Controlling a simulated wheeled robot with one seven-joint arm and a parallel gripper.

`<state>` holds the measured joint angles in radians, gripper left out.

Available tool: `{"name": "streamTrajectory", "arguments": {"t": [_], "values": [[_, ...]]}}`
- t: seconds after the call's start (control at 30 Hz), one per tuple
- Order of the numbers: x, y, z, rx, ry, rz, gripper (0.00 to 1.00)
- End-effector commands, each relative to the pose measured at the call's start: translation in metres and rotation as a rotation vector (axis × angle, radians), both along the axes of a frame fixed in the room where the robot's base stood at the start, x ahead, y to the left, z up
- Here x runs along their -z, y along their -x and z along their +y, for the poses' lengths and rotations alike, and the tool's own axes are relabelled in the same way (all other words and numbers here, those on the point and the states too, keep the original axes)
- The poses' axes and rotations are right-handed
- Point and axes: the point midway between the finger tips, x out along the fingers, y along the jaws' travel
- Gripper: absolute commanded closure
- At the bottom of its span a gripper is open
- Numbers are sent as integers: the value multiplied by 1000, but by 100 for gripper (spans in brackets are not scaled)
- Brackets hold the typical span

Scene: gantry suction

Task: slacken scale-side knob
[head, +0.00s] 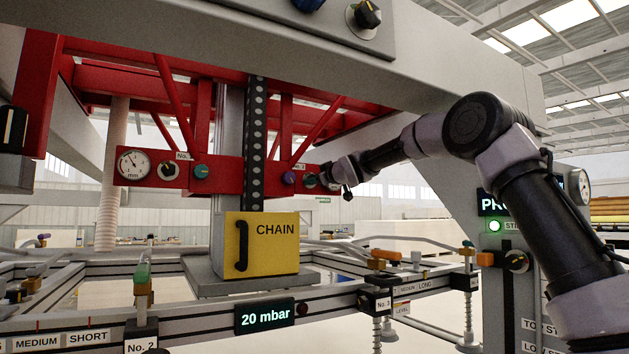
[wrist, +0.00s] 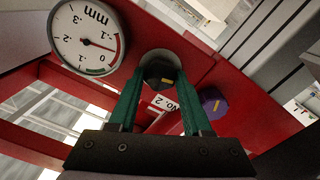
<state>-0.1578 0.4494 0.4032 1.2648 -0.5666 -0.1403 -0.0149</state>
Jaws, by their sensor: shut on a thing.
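The scale-side knob is a dark round knob with a yellow mark (wrist: 160,74), on the red beam beside a white mm gauge (wrist: 87,38). My gripper (wrist: 158,80) has its two green fingers closed around the knob's sides in the wrist view. In the head view my gripper (head: 325,178) is at the right end of the red beam (head: 232,186), and the arm hides the knob and its gauge. A purple knob with a yellow mark (wrist: 214,103) sits on the other side of a "No. 2" label (wrist: 165,103); it also shows in the head view (head: 289,178).
A second mm gauge (head: 133,163), a dark knob (head: 168,170) and a teal knob (head: 201,171) are on the beam's left part. A yellow CHAIN box (head: 275,255) stands below the column. Rails with hoses and fittings lie below. A grey beam crosses overhead.

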Motion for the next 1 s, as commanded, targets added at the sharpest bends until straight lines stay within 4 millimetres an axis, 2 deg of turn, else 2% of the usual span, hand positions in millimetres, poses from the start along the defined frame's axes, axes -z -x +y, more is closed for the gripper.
{"name": "streamTrajectory", "arguments": {"t": [0.33,0.47,0.8,1.0], "values": [[1,0,0,0,0,1,38],[0,6,-5,1,0,2,38],[0,58,-41,3,1,1,38],[0,82,-57,2,2,1,38]]}}
